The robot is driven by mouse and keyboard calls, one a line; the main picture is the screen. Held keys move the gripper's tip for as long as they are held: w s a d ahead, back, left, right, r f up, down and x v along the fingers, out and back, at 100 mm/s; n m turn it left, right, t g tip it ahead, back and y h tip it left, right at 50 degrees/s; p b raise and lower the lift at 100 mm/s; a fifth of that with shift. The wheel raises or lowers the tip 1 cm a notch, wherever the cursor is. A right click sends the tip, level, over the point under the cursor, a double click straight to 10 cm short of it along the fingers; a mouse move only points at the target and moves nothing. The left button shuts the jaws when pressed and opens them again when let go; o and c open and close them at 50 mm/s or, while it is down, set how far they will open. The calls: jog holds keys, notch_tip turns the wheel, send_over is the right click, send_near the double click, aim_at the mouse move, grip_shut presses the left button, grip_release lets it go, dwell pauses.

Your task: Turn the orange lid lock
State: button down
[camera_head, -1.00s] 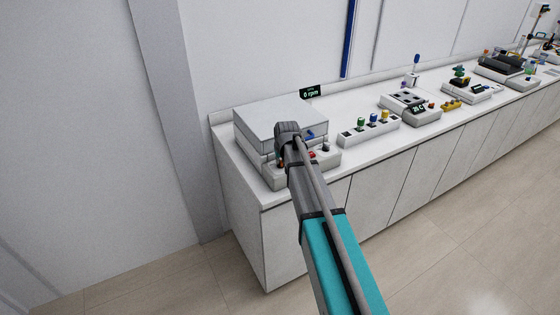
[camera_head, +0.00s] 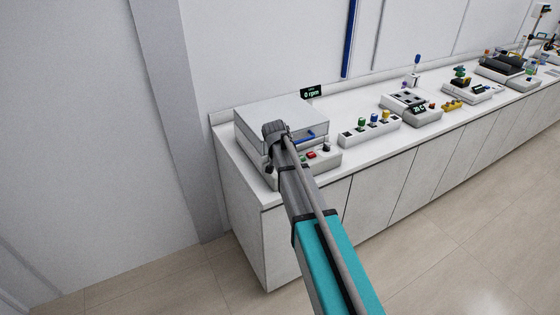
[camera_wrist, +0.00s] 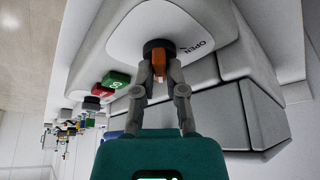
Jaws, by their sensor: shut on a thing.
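The orange lid lock (camera_wrist: 158,58) is a small lever on a dark round base on the front of a white machine (camera_head: 285,114). The word OPEN is printed beside it in the wrist view. My gripper (camera_wrist: 158,72) has its two fingers on either side of the lever, shut on it. In the head view, my wrist and arm cover the lock and most of the gripper. The machine's lid looks closed, with a blue handle (camera_head: 305,136) on its front.
A green button (camera_wrist: 115,80) and a red button (camera_wrist: 103,90) sit near the lock. A black display (camera_head: 312,92) reads 0 rpm. A block with coloured caps (camera_head: 368,130) and other instruments stand to the right on the white bench (camera_head: 352,160).

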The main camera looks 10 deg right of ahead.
jog(key=c, duration=0.7)
grip_release()
